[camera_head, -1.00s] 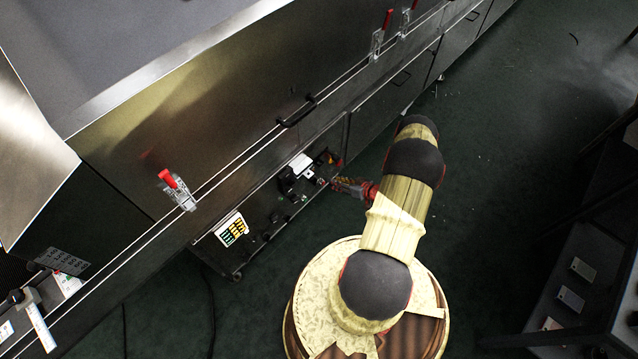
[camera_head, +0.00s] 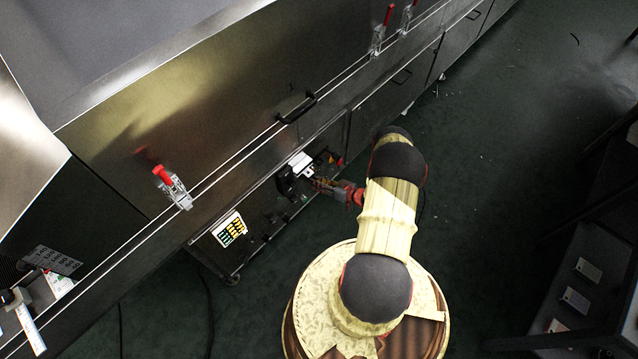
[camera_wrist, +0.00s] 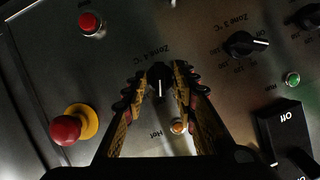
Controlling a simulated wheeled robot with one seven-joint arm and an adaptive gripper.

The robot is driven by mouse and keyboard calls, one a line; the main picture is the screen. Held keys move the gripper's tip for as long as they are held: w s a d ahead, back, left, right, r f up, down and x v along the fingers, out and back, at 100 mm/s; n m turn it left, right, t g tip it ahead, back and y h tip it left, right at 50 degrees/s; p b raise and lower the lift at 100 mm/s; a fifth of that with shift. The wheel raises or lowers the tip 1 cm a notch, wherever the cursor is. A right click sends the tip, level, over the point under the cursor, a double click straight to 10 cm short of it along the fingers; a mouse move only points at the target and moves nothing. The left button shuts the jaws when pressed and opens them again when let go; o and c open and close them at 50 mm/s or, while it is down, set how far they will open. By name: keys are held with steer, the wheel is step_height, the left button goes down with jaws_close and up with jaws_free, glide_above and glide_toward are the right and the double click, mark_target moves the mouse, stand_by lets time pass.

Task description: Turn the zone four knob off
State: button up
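The zone four knob (camera_wrist: 158,84) is black with a pale pointer line, in the middle of the wrist view under the label "Zone 4 °C". My gripper (camera_wrist: 158,80) is open, with one finger on each side of the knob. I cannot tell whether either finger touches it. The amber "Hot" lamp (camera_wrist: 178,127) beside the knob shows between the fingers. In the head view my gripper (camera_head: 318,184) reaches the control panel (camera_head: 262,222) on the side of the dryer; the knob is too small to make out there.
The zone three knob (camera_wrist: 240,44) and a green lamp (camera_wrist: 292,79) lie right of my gripper. A black switch marked "Off" (camera_wrist: 285,135) is at lower right. A red mushroom button (camera_wrist: 66,130) and a small red button (camera_wrist: 90,24) lie left. A door handle (camera_head: 297,109) juts out above the panel.

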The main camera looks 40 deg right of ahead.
jaws_close()
stand_by(0.6)
steer(key=shift+a+f+n+t+h, duration=0.2)
steer(key=shift+n+t+h, duration=0.95)
steer(key=shift+n, duration=1.85)
steer(key=shift+a+f+n+t+h, duration=0.15)
steer(key=shift+a+n+t+h, duration=0.15)
steer(key=shift+n+h, duration=2.15)
steer(key=shift+a+f+n+t+h, duration=0.2)
steer(key=shift+n+t+h, duration=0.65)
steer(key=shift+n, duration=2.7)
jaws_free()
